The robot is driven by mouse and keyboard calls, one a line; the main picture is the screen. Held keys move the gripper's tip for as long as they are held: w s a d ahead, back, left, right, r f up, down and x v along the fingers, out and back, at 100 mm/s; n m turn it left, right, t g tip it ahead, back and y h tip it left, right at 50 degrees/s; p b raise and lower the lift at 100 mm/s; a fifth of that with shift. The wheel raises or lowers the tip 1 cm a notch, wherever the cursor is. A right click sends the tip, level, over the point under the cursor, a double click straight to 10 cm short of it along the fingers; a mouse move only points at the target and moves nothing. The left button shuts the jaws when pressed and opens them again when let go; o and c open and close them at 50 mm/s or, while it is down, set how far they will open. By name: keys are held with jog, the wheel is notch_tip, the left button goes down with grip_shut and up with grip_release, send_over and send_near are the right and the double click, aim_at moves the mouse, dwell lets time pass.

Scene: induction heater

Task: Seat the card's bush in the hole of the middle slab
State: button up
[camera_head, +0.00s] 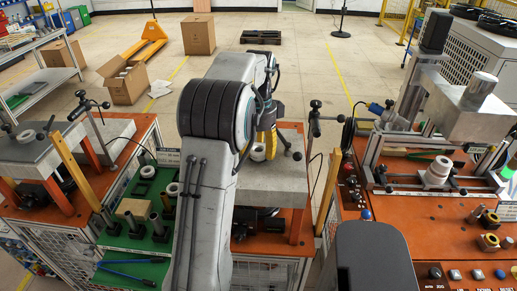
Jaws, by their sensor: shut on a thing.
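The middle slab (290,181) is a grey block on an orange stand, right of my arm. My gripper (262,148) is over its left part, half hidden behind my arm, with a yellow part showing. It is shut on a pale ring-like bush (258,153), low over the slab. I cannot tell whether the bush touches the slab, and the hole is not visible. A small white card (168,157) stands behind the green tray, its print too small to read. More pale bushes, one of them (147,172), are on the green tray (150,243).
Dark posts (157,226) and a tan block (133,208) stand on the tray. A clamp post (314,125) rises right of the middle slab. Another slab (30,147) is at left. The heater machine (470,105) fills the right bench. Floor behind is mostly open.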

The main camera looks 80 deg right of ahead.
jog(key=shift+f+b, duration=0.45)
jog(key=shift+f, duration=0.25)
jog(key=o, duration=1.3)
jog(key=shift+r, duration=0.15)
jog(key=shift+r, duration=5.85)
